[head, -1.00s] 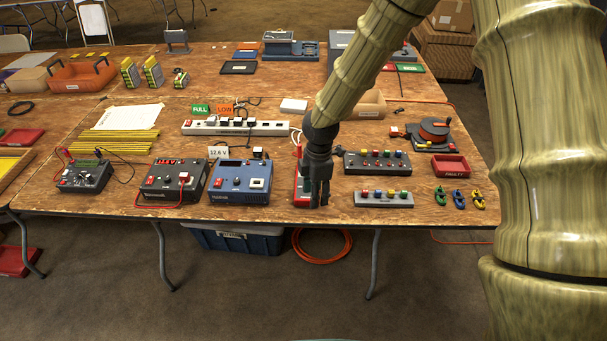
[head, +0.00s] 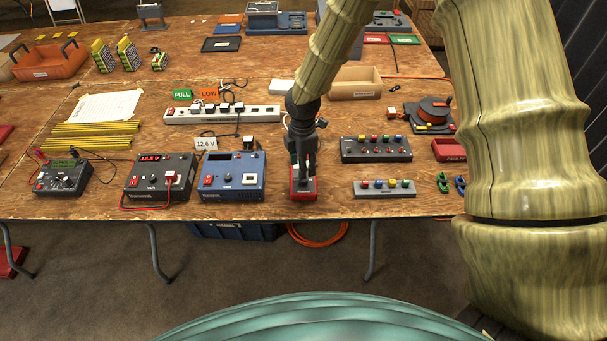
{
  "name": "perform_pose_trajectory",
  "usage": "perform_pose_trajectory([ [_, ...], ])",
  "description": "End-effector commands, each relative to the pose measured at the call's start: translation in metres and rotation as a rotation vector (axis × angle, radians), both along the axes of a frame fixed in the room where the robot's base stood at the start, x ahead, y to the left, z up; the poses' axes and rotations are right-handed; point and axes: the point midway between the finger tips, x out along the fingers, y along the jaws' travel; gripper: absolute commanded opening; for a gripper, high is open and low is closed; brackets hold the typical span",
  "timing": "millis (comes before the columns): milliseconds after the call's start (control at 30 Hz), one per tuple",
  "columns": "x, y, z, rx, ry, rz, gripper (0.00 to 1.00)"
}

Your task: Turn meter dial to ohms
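A dark box (head: 62,178) with small knobs and red and black leads stands at the left of the near table edge. It looks like a meter, but its dial marks are too small to read. My gripper (head: 303,178) points down over a small red device (head: 304,194) near the front edge, right of the blue unit. It hides most of that device, so I cannot tell whether it touches it or whether it has a dial. The fingers are dark and small; their opening is unclear.
A dark power unit (head: 160,180) with a red display and a blue unit (head: 232,178) stand between the dark box and my gripper. A power strip (head: 222,115) lies behind. Button panels (head: 376,149) stand to the right. Yellow rods (head: 90,134) lie behind the dark box.

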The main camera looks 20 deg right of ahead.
Motion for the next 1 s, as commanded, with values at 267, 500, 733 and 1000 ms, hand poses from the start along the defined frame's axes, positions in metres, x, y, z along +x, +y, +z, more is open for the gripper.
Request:
perform_pose_trajectory([
  [267,-0.002,-0.002,-0.034,-0.001,0.002,-0.001,0.45],
  [500,-0.001,-0.003,-0.054,0.0,0.0,-0.003,0.45],
  [733,-0.001,-0.003,-0.06,0.0,0.0,-0.003,0.45],
  [1000,-0.001,-0.003,-0.06,0.0,0.0,-0.003,0.34],
])
